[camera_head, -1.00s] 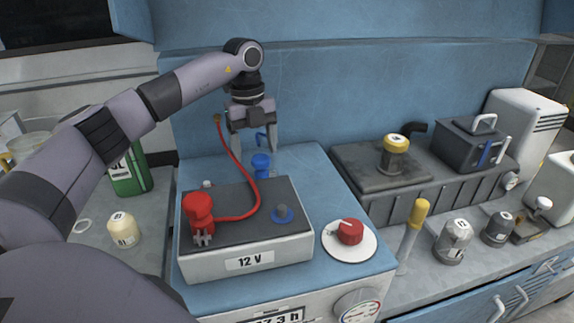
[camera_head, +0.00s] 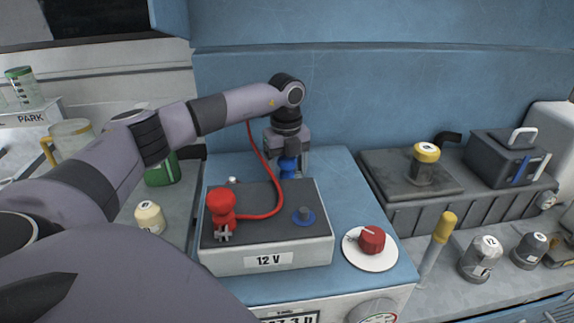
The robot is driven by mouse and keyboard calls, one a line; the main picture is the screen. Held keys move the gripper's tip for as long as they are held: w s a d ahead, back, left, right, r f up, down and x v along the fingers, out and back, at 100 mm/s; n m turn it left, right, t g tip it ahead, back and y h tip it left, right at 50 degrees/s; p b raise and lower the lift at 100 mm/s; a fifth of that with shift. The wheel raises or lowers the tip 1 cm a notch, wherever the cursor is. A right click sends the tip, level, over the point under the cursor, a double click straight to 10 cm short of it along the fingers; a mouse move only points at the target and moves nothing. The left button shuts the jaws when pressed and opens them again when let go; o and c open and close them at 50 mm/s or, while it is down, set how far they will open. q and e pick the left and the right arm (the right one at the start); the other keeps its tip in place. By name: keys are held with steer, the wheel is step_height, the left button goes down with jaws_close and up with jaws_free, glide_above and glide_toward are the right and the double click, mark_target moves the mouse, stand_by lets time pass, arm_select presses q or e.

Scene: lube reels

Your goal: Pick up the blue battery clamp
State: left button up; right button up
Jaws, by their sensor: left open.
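The blue battery clamp (camera_head: 289,167) stands upright on the blue bench top behind the battery. My left gripper (camera_head: 287,166) is open, pointing down right over the clamp, with its fingers beside the clamp's upper part. Whether the fingers touch it cannot be told. My right gripper is not in view.
A red cable (camera_head: 275,213) runs from the red clamp up behind my left wrist. A red rotary knob (camera_head: 372,239) is right of the battery. A grey tray with a yellow-capped jar (camera_head: 425,163) and a dark box (camera_head: 507,158) are farther right.

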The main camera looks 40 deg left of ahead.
arm_select(q)
steer(key=shift+c, duration=0.2)
steer(key=c, duration=1.1)
steer(key=shift+r, duration=0.1)
